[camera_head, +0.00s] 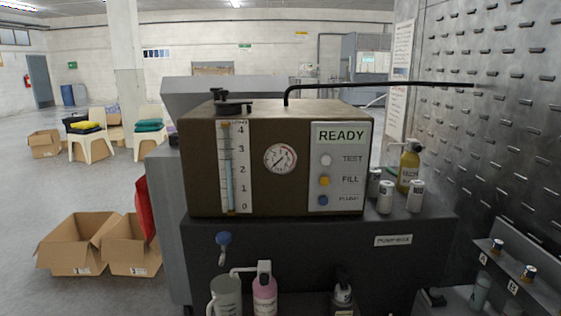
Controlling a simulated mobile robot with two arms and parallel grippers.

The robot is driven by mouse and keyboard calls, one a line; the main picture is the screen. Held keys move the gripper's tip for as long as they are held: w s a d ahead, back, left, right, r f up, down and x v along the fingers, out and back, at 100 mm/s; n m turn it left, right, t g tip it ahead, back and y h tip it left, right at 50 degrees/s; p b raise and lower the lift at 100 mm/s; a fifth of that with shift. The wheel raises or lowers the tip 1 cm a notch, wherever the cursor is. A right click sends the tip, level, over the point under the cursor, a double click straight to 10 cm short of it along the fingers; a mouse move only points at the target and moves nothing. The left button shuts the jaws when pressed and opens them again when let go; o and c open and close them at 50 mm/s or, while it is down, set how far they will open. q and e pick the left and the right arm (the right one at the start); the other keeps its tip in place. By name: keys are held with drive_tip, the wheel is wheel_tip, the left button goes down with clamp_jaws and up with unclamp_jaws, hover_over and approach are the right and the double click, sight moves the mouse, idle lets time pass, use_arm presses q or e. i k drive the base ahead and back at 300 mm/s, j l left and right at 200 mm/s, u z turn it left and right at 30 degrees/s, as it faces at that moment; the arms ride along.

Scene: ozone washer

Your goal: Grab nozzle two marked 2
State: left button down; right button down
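Several small white and grey cylinders stand on the right end of the dark pump box top, beside the brown machine: a front-left one (385,197), a front-right one (416,196) and a partly hidden one (374,184) behind. They may be the nozzles. Their markings are too small to read, so I cannot tell which is marked 2. Neither my left nor my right gripper is in view.
The brown machine (200,165) shows READY, a gauge and a level tube. A yellow bottle (410,167) stands behind the cylinders. A perforated metal wall (490,130) rises at right above a shelf marked A and B (508,277). Bottles, including a pink one (265,297), stand in front.

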sight(529, 272)
drive_tip(key=z, duration=1.5)
drive_tip(key=i+j, duration=0.1)
drive_tip(key=j, duration=0.2)
drive_tip(key=i+j+u, duration=0.1)
drive_tip(key=j, duration=0.25)
